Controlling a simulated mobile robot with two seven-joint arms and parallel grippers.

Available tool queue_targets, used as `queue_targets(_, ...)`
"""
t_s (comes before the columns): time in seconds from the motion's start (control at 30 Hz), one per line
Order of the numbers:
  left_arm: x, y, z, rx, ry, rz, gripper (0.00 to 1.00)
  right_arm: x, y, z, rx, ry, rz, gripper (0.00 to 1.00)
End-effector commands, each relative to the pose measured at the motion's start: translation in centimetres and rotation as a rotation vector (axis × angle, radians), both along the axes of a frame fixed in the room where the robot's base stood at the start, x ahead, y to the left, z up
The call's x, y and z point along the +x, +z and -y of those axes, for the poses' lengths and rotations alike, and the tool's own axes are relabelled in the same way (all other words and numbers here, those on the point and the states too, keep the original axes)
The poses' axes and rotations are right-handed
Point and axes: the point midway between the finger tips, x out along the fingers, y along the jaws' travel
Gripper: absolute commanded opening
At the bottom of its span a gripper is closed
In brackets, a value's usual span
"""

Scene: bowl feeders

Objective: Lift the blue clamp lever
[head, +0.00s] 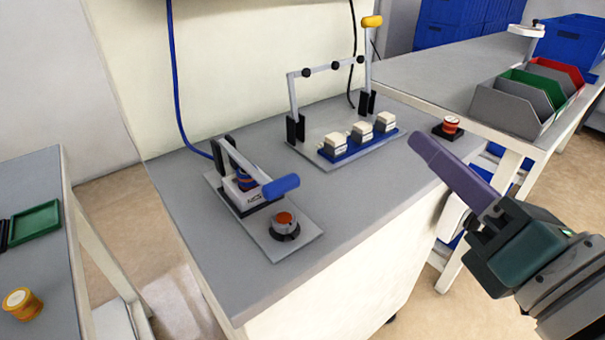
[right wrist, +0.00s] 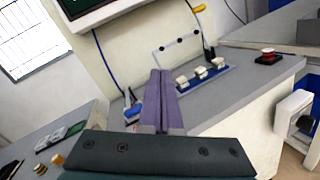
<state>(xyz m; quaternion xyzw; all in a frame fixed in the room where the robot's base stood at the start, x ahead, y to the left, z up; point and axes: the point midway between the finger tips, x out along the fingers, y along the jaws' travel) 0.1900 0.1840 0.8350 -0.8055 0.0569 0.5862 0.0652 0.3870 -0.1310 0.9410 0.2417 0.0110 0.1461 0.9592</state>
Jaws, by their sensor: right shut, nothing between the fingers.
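The blue clamp lever (head: 281,186) is a blue handle on a grey arm of the small clamp fixture (head: 268,220) at the front left of the grey bench. The lever lies low, slanting down over a white and blue part. My right gripper (head: 418,142) has purple fingers, shut and empty, in the air to the right of the lever and well apart from it. In the right wrist view the fingers (right wrist: 160,85) are together, and part of the blue clamp lever (right wrist: 133,110) shows just left of them; the rest of the fixture is mostly hidden. My left gripper is not in view.
A second fixture with a raised yellow-handled lever (head: 371,22) and several white parts on a blue base (head: 362,145) stands behind. An orange spool (head: 451,126) and grey, green and red bins (head: 508,108) are at right.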

Motion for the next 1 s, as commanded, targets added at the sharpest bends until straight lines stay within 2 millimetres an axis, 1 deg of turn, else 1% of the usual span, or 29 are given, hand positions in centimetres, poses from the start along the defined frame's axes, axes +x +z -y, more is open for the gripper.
queue_targets(0.03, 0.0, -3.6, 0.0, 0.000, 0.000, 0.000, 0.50, -0.1, -3.8, -0.9, -0.062, 0.039, 0.027, 0.00)
queue_targets(0.1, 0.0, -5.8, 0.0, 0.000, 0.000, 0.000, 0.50, -0.4, -6.2, -2.1, -0.153, 0.099, 0.068, 0.00)
queue_targets(0.2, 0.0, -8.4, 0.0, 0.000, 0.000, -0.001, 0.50, -1.0, -9.2, -3.7, -0.264, 0.176, 0.121, 0.00)
queue_targets(0.33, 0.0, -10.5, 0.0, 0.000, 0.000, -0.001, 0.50, -1.7, -11.9, -5.2, -0.366, 0.251, 0.175, 0.00)
queue_targets(0.4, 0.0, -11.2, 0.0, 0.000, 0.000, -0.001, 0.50, -1.9, -12.7, -5.7, -0.402, 0.279, 0.195, 0.00)
queue_targets(0.5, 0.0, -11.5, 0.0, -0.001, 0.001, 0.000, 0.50, -2.2, -13.3, -6.2, -0.430, 0.302, 0.211, 0.00)
queue_targets(0.87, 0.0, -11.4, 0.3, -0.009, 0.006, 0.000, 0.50, -2.3, -13.2, -6.3, -0.439, 0.309, 0.217, 0.00)
queue_targets(1.0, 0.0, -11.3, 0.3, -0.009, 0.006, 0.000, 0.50, -1.7, -13.2, -6.7, -0.437, 0.308, 0.216, 0.00)
